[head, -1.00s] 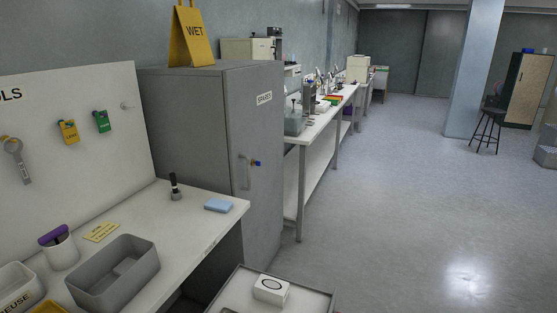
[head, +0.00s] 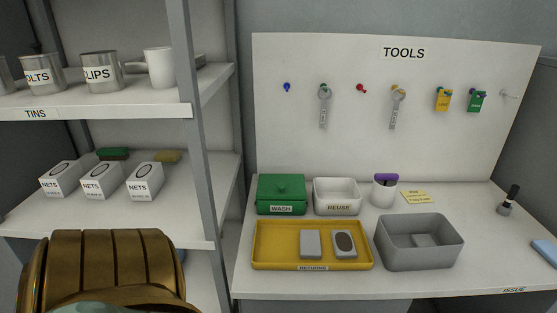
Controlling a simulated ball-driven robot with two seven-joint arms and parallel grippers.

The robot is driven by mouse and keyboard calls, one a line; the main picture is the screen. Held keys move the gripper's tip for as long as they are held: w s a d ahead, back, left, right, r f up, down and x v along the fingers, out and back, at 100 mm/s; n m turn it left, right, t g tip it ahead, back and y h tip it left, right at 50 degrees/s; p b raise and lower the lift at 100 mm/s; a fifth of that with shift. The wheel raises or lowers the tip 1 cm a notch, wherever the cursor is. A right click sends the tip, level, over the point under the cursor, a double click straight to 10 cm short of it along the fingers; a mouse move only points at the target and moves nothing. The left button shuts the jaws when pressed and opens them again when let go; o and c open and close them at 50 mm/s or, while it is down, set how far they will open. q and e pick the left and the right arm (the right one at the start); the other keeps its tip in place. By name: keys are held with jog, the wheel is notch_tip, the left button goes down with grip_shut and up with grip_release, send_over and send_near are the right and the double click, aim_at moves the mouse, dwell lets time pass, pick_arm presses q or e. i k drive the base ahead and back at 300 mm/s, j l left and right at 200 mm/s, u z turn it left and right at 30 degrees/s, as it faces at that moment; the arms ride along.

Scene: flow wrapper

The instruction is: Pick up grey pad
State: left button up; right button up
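A plain grey block-like piece (head: 310,244) lies in the yellow RETURNS tray (head: 262,261) on the bench. Beside it to the right lies a grey piece with a dark oval on its face (head: 344,243). A grey bin (head: 420,259) right of the tray holds a flat grey piece (head: 425,240) on its floor. I cannot tell for certain which of these grey pieces is the grey pad. Neither of my grippers shows in the head view.
Behind the tray stand a green WASH box (head: 281,190), a white REUSE bin (head: 337,196) and a white cup (head: 385,190). A blue pad (head: 546,250) lies at the right edge. Shelves with tins and NETS boxes (head: 102,180) stand left. The bench's right part is mostly clear.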

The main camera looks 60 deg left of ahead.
aim_at(309, 240)
jog(key=u, duration=1.5)
